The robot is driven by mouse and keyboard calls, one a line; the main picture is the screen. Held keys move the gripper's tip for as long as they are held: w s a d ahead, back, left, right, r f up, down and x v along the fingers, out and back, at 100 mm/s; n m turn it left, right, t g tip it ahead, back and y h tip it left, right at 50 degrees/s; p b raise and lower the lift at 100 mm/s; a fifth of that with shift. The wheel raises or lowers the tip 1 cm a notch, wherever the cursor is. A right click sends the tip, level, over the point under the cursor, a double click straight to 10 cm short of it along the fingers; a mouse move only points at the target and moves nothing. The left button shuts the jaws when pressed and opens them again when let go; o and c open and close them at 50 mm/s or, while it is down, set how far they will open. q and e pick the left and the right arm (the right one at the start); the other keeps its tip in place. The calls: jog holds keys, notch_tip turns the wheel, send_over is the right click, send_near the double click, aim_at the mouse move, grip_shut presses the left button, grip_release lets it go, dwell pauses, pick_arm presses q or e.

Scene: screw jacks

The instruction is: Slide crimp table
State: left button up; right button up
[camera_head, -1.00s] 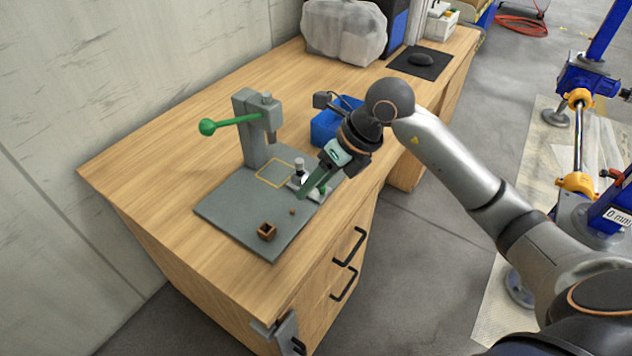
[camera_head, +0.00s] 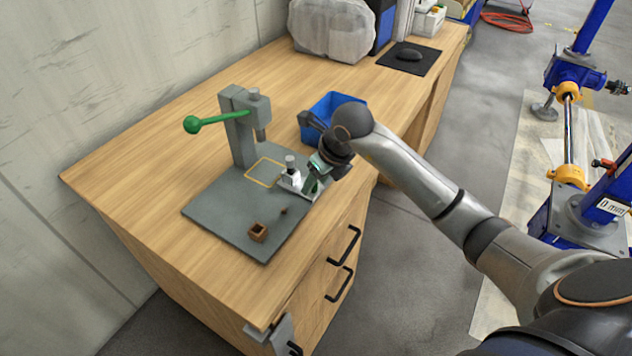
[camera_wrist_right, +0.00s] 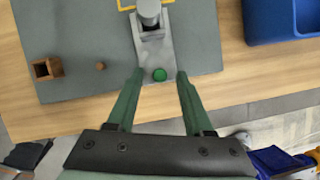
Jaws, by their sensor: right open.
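The crimp table (camera_head: 296,183) is a small light metal slide with a grey upright post (camera_head: 290,163) on it. It sits on the grey base plate (camera_head: 235,222), beside the yellow outlined square (camera_head: 265,171). In the right wrist view, the crimp table (camera_wrist_right: 155,52) has a green knob (camera_wrist_right: 159,74) at its near end. My right gripper (camera_wrist_right: 160,73) is open, with its green fingers on either side of the knob and a gap visible to each. In the head view, my right gripper (camera_head: 316,185) is at the crimp table's right end, its fingertips hard to see. My left gripper is not in view.
A grey press (camera_head: 240,125) with a green-knobbed lever (camera_head: 193,124) stands behind the crimp table. A small brown open box (camera_head: 258,233) and a small brown piece (camera_head: 284,211) are on the plate's front part. A blue bin (camera_head: 322,110) stands behind my right wrist.

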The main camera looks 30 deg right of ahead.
jog(key=shift+w+f, duration=0.15)
jog(key=shift+f, duration=0.15)
grip_shut()
dwell(0.3)
dwell(1.0)
